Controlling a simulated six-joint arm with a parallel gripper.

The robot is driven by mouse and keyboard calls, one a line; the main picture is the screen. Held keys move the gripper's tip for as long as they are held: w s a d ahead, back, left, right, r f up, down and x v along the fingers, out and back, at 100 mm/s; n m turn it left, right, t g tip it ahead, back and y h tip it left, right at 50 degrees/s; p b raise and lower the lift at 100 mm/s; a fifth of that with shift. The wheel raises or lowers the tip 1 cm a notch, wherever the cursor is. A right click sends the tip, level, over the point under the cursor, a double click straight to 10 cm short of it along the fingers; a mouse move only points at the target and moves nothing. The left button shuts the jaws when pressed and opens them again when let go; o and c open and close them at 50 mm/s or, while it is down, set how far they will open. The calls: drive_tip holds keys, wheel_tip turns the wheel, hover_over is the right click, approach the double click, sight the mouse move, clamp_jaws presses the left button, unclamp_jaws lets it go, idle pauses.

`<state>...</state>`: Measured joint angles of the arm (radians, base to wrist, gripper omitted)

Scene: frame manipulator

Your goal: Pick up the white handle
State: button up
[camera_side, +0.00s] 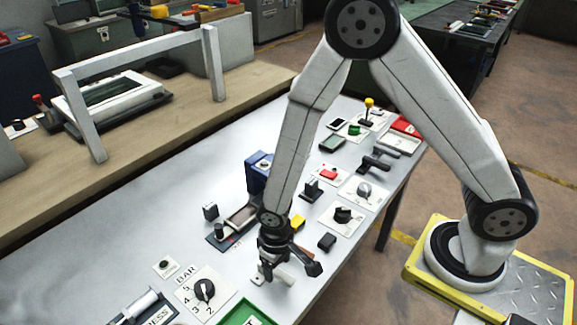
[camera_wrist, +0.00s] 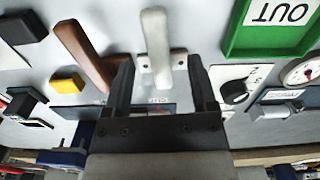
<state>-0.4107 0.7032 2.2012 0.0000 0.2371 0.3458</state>
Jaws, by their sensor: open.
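The white handle (camera_wrist: 156,40) is an upright bar on a small pale base with a screw hole on each side. In the wrist view it stands at the top middle, between the lines of my two fingers. My gripper (camera_wrist: 161,66) is open, with one dark finger on each side of the handle and visible gaps between them. In the side view my gripper (camera_side: 287,266) is low over the table's near part, and the white handle (camera_side: 287,278) shows only partly beneath it. I cannot tell how far the fingertips reach down along the handle.
A brown handle (camera_wrist: 84,52) stands close to the left finger in the wrist view. A yellow block (camera_wrist: 67,82) and a black block (camera_wrist: 22,26) lie farther left. A green tray marked OUT (camera_wrist: 232,38) and a black dial (camera_wrist: 233,91) are on the right.

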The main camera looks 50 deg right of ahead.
sight(277, 271)
drive_tip(key=shift+w+f, duration=0.15)
drive_tip(key=shift+f, duration=1.6)
clamp_jaws()
